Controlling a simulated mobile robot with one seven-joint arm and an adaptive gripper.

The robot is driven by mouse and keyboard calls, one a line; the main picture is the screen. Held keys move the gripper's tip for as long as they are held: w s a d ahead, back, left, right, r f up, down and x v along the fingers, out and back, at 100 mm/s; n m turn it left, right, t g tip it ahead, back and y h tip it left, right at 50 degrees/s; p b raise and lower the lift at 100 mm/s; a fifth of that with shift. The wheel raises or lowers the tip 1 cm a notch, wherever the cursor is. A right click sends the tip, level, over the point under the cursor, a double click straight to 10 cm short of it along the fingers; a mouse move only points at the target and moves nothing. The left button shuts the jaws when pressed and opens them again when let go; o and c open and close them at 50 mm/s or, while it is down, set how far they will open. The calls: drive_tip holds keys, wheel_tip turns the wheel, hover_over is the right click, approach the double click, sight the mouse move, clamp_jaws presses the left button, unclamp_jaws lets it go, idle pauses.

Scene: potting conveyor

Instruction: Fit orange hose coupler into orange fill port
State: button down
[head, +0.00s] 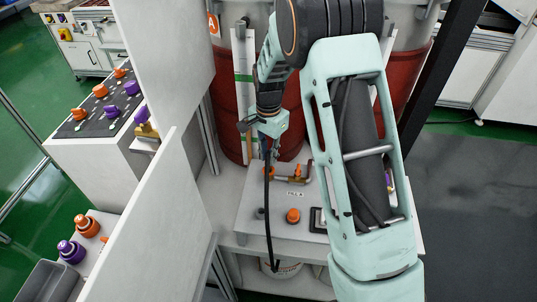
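My gripper (268,152) points down above the back of the white fill panel (250,228), in front of a dark red drum. It is small and partly merged with dark parts behind it, so I cannot tell whether it is open or shut. A dark hose (268,205) runs from beside the gripper down past the panel's front edge. I cannot make out an orange coupler at its upper end. A round orange fitting (293,216) stands on the panel below a small label; I cannot tell if it is the fill port or a cap on it.
An orange-handled brass valve (296,171) sits at the panel's back. Red drums (226,125) stand behind. White upright panels (150,225) rise on the left. Orange and purple fittings sit on a dark-topped bench (95,128) and lower left, near a grey bin (52,283). My forearm covers the panel's right side.

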drive_tip(key=shift+f+b, duration=1)
drive_tip(key=shift+f, duration=0.4)
drive_tip(key=c, duration=1.7)
unclamp_jaws()
drive_tip(key=shift+c, duration=0.2)
wheel_tip(320, 180, up, 12)
